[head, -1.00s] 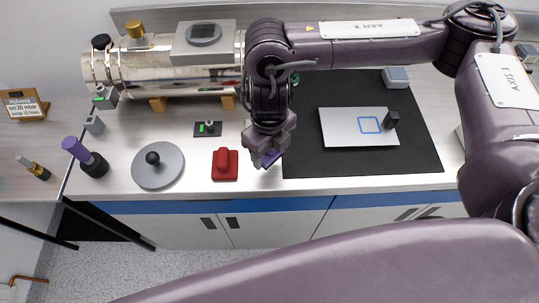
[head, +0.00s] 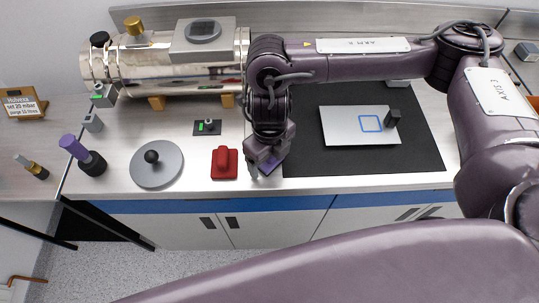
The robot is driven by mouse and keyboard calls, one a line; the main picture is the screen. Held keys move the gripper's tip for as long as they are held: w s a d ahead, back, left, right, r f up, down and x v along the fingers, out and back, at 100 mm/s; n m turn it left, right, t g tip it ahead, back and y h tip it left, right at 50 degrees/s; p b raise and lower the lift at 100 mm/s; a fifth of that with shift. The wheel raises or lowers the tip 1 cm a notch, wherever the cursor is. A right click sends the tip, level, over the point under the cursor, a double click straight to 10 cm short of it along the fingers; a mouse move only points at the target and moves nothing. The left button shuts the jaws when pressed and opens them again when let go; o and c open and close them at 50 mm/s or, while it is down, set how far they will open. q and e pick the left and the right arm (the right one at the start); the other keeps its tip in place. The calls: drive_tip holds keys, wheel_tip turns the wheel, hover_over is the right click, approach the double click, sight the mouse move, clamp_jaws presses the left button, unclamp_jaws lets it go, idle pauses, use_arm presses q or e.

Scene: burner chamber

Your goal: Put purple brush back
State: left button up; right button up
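A purple brush-like piece (head: 73,147) with a purple upper end leans in a dark round base (head: 93,164) at the left end of the bench. My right gripper (head: 260,169) points down just right of the red block, over the left edge of the black mat. A small purple patch (head: 271,164) shows at its fingers; I cannot tell whether it is held, lies beneath or is part of the gripper. The finger gap is too small to make out. My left gripper is not in view.
A red block (head: 225,164) and a grey disc with a black knob (head: 157,164) stand left of the gripper. A metal cylinder (head: 165,72) lies behind. A silver plate (head: 350,126) rests on the black mat (head: 420,154). A bottle-like item (head: 32,167) is far left.

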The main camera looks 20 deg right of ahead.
drive_tip(key=shift+r, duration=0.1)
drive_tip(key=shift+w+r+p, duration=0.1)
drive_tip(key=shift+r+p, duration=0.3)
drive_tip(key=shift+r, duration=0.3)
wheel_tip(320, 180, up, 11)
drive_tip(key=shift+r, duration=0.15)
idle(0.4)
